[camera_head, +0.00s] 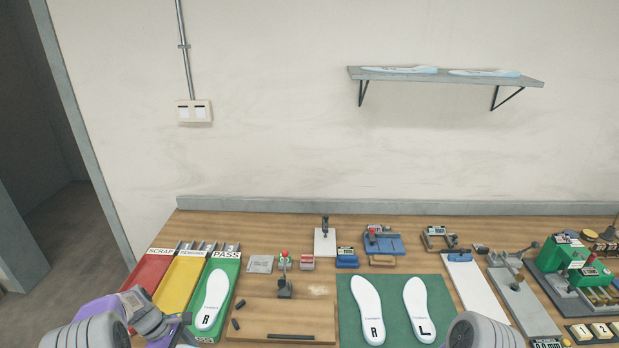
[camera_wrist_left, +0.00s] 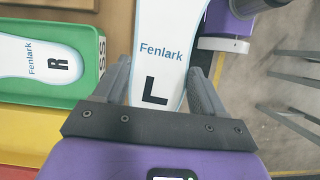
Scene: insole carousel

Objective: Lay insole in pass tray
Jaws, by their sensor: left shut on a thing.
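My left gripper (camera_wrist_left: 162,82) is shut on a white insole marked Fenlark and L (camera_wrist_left: 167,50), with one finger on each side of its heel end. In the head view my left gripper (camera_head: 182,328) is at the bottom left, beside the near end of the green pass tray (camera_head: 232,266); the held insole cannot be made out there. A white insole marked R (camera_head: 211,300) lies in the pass tray. The wrist view shows this tray (camera_wrist_left: 96,95) and its R insole (camera_wrist_left: 30,58) to the left, apart from the held insole. My right gripper is out of view.
Yellow (camera_head: 181,280) and red (camera_head: 148,272) trays adjoin the pass tray on its left. A wooden board (camera_head: 262,318) with small dark parts lies to its right. A green mat (camera_head: 394,300) bears another R and L insole. Small fixtures line the back.

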